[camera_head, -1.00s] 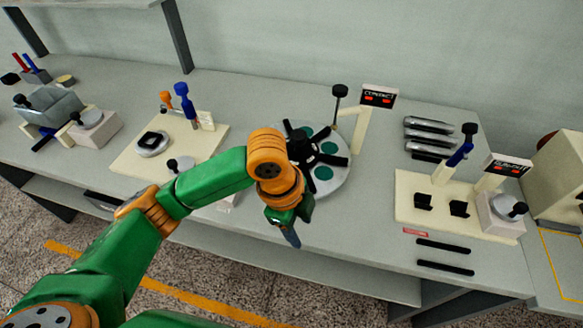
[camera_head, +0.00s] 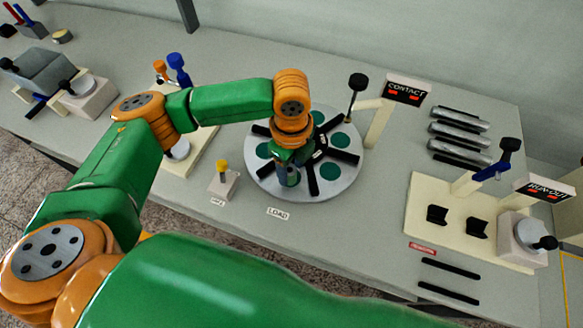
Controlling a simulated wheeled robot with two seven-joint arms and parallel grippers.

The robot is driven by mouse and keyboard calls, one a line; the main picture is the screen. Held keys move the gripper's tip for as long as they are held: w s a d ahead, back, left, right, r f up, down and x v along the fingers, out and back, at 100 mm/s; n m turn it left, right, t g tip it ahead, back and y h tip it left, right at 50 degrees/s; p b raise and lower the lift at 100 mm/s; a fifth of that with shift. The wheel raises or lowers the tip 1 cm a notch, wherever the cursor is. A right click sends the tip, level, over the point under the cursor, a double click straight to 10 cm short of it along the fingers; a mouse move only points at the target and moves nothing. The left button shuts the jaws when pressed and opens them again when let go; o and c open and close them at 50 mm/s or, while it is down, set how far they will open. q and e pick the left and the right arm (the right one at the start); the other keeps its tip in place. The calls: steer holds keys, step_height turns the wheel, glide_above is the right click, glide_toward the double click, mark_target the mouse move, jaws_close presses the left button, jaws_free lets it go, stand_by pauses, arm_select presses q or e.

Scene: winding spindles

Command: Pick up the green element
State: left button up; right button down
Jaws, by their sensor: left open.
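A round grey plate (camera_head: 350,178) carries black radial arms and several flat green discs. Green discs show at the right (camera_head: 340,142), lower right (camera_head: 330,171), top (camera_head: 317,117) and left (camera_head: 264,150). I cannot tell which one is the green element. My left gripper (camera_head: 288,178) points down over the front part of the plate, between the left and lower-right discs. It is open, and its wrist covers part of the plate's middle. I cannot tell how high it is above the plate. My right gripper is not in view.
A post with a black knob (camera_head: 357,82) and the CONTACT sign (camera_head: 405,90) stand behind the plate. A small block with a yellow knob (camera_head: 223,182) stands at its left. The RUN-OUT station (camera_head: 430,190) is at the right. Bench space between is clear.

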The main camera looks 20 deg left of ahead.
arm_select(q)
steer(key=shift+w, duration=0.15)
steer(key=shift+s+r, duration=0.1)
steer(key=shift+s, duration=0.2)
jaws_close()
steer(key=shift+w, duration=0.1)
